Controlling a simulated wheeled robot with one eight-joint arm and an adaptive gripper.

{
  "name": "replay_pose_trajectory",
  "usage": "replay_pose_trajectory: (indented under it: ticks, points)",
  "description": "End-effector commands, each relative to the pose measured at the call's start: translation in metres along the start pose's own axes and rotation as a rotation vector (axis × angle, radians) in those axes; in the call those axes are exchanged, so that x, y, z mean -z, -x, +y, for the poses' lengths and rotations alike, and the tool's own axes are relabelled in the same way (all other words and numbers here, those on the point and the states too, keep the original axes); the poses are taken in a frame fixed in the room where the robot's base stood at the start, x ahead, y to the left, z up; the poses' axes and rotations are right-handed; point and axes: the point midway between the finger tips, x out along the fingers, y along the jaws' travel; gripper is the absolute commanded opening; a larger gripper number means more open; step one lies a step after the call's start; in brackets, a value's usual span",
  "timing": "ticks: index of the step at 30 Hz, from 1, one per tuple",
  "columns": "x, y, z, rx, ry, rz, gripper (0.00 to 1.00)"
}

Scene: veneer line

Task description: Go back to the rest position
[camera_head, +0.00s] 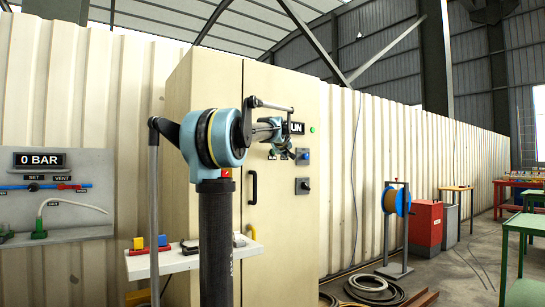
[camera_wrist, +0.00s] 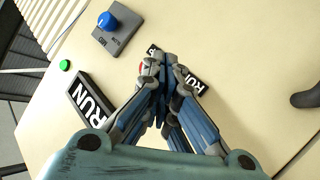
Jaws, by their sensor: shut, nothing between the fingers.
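My gripper (camera_wrist: 158,66) is shut and empty in the wrist view, its fingers together in front of the beige cabinet face (camera_wrist: 225,60). In the head view my gripper (camera_head: 284,150) is at the upper front of the cabinet (camera_head: 290,232), partly behind my arm. Whether the fingertips touch the cabinet or something on it I cannot tell. Black displays reading RUN (camera_wrist: 92,100) show beside and behind the fingers.
A blue knob on a grey plate (camera_wrist: 108,22), a green button (camera_wrist: 65,65) and a black handle (camera_wrist: 308,97) are close by. A small white shelf (camera_head: 180,262) juts out below my arm. Hoses (camera_head: 372,286) lie on the floor, right.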

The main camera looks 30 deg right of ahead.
Motion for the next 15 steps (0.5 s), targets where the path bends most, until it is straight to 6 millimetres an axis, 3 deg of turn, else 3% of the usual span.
replay_pose_trajectory:
  ticks: [11, 15]
  points:
    - [0.000, 0.001, -0.003, 0.004, 0.000, -0.001, 0.00]
    - [-0.007, 0.013, -0.034, 0.052, -0.007, -0.018, 0.00]
